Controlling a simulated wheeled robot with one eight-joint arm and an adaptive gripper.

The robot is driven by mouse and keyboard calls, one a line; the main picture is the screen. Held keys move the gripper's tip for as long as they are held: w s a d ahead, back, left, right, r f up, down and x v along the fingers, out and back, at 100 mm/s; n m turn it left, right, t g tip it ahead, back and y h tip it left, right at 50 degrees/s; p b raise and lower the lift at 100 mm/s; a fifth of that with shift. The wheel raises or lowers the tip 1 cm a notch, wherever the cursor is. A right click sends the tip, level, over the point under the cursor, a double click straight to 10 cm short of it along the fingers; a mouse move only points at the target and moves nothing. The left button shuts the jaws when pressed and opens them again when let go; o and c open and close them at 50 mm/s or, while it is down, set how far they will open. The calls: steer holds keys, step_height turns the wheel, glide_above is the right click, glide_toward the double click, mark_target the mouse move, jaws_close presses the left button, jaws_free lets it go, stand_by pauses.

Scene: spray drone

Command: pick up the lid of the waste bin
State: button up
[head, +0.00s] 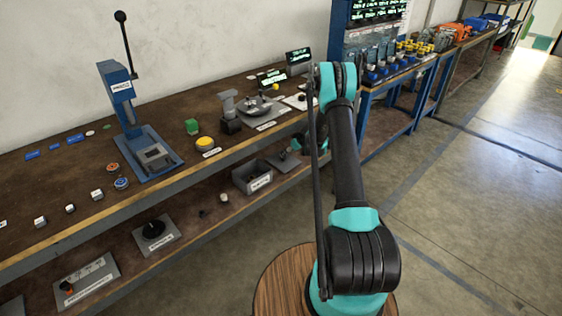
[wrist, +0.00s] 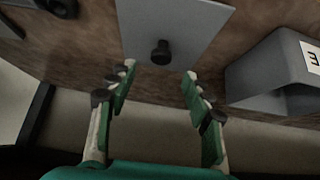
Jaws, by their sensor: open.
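The lid, a flat grey plate (wrist: 178,22) with a black knob (wrist: 161,52), lies on the brown lower shelf in the wrist view. In the head view the lid (head: 281,164) lies to the right of the open-topped grey waste bin (head: 250,178). The bin (wrist: 275,78) shows at the right of the wrist view, apart from the lid, with a white label. My gripper (wrist: 158,76) is open and empty, its green fingers spread on either side of the knob's line, with the knob ahead between the tips. Contact with the knob is not visible.
The upper bench top (head: 75,205) overhangs the lower shelf. A black dial on a grey plate (head: 154,232) and a switch panel (head: 86,283) lie on the shelf at left. A yellow button (head: 205,143) and a blue press (head: 135,125) stand on the bench. The floor at right is clear.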

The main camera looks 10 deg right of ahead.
mark_target(283, 159)
steer(key=shift+x, duration=3.4)
steer(key=shift+s, duration=0.1)
steer(key=shift+c, duration=0.6)
jaws_close()
steer(key=shift+r, duration=0.1)
